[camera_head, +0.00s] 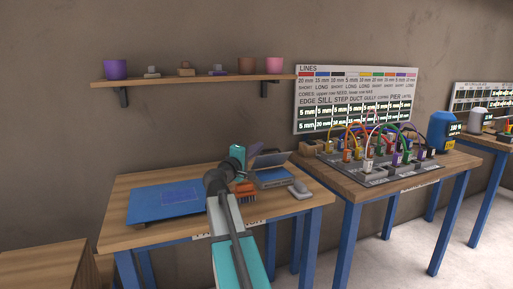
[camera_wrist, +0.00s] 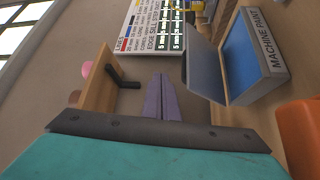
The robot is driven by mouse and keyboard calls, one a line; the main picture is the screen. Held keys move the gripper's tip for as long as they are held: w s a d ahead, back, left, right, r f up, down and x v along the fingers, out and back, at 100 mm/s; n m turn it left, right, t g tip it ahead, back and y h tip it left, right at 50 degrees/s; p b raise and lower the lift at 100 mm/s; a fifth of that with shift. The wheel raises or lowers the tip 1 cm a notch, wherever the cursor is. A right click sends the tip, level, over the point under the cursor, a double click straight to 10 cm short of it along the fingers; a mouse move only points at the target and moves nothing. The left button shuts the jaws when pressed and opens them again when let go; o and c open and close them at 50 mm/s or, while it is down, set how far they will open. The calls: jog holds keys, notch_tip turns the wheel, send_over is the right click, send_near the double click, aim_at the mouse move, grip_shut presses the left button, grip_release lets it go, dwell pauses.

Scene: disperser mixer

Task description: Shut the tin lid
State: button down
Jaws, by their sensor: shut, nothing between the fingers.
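In the head view the tin (camera_head: 274,180) stands at the table's right back. Its grey lid (camera_head: 271,159) is open, tilted up from one edge of the tin; the lid also shows in the wrist view (camera_wrist: 203,72). My gripper's purple fingers (camera_wrist: 162,98) are shut together and empty. In the wrist view they are left of the lid, with a visible gap. In the head view my gripper (camera_head: 254,149) is above and left of the tin, close to the lid.
An orange-red block (camera_head: 246,193) sits in front of the tin and a grey object (camera_head: 299,190) to its right. A wall shelf (camera_head: 190,81) with pots is above. A cable panel (camera_head: 375,163) is on the right table.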

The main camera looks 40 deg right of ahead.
jog(key=s+a, duration=0.5)
jog(key=s, duration=0.2)
jog(key=shift+s+a+r+p, duration=0.3)
jog(key=shift+a+r+p, duration=0.05)
jog(key=shift+a+r, duration=0.1)
dwell(0.4)
